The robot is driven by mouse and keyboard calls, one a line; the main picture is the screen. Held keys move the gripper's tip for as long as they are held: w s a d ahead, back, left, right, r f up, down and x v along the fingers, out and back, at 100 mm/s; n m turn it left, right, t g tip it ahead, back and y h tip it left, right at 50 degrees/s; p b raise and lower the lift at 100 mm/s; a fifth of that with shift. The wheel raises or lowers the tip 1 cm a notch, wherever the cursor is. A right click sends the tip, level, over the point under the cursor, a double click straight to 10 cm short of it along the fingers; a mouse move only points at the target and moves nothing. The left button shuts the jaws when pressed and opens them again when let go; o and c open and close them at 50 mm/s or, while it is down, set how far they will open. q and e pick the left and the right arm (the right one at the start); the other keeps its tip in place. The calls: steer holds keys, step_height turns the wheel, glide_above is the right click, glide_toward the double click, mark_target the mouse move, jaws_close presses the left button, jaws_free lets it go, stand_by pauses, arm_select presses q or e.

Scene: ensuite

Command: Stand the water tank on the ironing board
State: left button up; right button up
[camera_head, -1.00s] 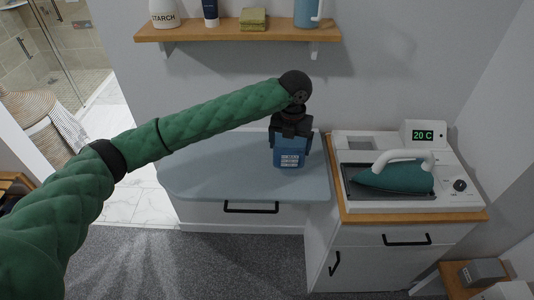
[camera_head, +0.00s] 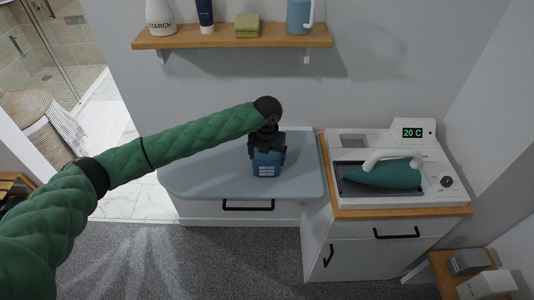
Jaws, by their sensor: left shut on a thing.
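The water tank (camera_head: 267,164) is a small blue block with a white label. It is upright at the right half of the ironing board (camera_head: 205,178), a pale blue-grey surface; whether its base touches the board I cannot tell. My left gripper (camera_head: 266,148) points down from above and is shut on the tank's upper part, hiding its top. My right gripper is not in view.
Right of the board, a cabinet carries a white iron station (camera_head: 450,198) with a teal iron (camera_head: 385,174) and a display reading 20 C. A wall shelf (camera_head: 232,36) with a starch bottle, tube, sponge and jug is above. The board's left part is clear.

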arm_select(q)
steer(key=shift+f, duration=0.2)
steer(key=o, duration=0.9)
steer(key=shift+c, duration=0.2)
steer(key=shift+r, duration=0.1)
steer(key=shift+r+b, duration=0.4)
step_height(320, 180, up, 11)
steer(key=b, duration=0.5)
steer(key=shift+r, duration=0.15)
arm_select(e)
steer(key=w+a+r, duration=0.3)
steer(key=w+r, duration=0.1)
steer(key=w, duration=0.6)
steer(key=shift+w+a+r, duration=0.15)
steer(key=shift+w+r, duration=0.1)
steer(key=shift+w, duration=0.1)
